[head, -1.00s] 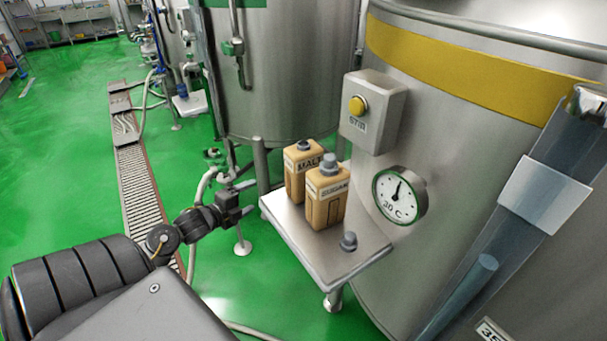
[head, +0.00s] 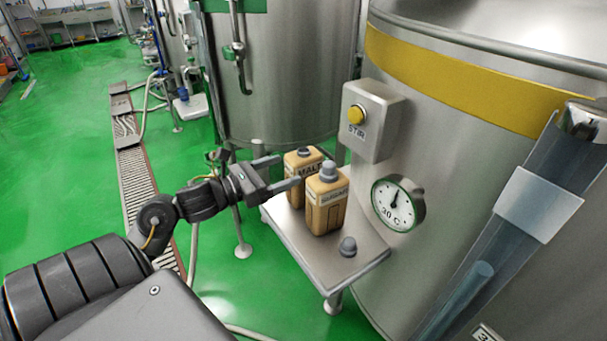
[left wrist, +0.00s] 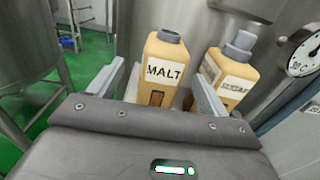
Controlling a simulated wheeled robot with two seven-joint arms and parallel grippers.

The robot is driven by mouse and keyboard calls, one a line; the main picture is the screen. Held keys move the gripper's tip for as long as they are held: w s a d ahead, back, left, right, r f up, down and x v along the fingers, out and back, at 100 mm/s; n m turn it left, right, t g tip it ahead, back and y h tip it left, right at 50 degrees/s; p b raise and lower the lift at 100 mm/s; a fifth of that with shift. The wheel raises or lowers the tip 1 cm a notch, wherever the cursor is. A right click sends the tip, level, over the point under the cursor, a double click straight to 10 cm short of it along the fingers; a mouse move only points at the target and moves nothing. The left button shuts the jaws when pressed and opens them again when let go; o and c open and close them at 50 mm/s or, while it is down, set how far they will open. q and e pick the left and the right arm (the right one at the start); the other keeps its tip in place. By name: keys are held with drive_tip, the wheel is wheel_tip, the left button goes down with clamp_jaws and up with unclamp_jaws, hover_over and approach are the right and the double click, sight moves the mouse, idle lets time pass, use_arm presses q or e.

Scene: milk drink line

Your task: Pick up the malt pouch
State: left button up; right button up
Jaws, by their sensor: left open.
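The malt pouch (head: 296,175) is a tan container with a grey collar and a MALT label. It stands upright at the back left of a small metal shelf (head: 328,263), partly hidden by a finger in the head view. My left gripper (head: 284,173) is open and empty at its near left side. In the left wrist view the malt pouch (left wrist: 160,75) shows between the two fingers, a little beyond them. A second tan container (head: 326,205) with a grey cap stands just to its right; it also shows in the left wrist view (left wrist: 232,78). My right gripper is not in view.
A loose grey cap (head: 348,246) lies at the front of the shelf. A steel tank with a STIR button box (head: 371,120) and a dial (head: 398,204) rises behind and to the right. Another tank (head: 280,75) stands behind.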

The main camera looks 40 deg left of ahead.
sight(303, 163)
use_arm(q)
drive_tip(key=shift+x, duration=0.75)
drive_tip(key=shift+w+d+r+p, duration=0.1)
drive_tip(key=shift+r+p, duration=0.05)
drive_tip(key=shift+p, duration=0.2)
drive_tip(key=p+x, duration=0.3)
drive_tip(key=x, duration=0.1)
drive_tip(key=shift+w+d, duration=0.2)
drive_tip(key=shift+d, duration=0.05)
drive_tip(key=shift+w+d, duration=0.1)
drive_tip(key=shift+w, duration=0.1)
drive_tip(key=shift+c, duration=0.5)
drive_tip(key=c, duration=1.2)
drive_tip(key=shift+c, duration=0.9)
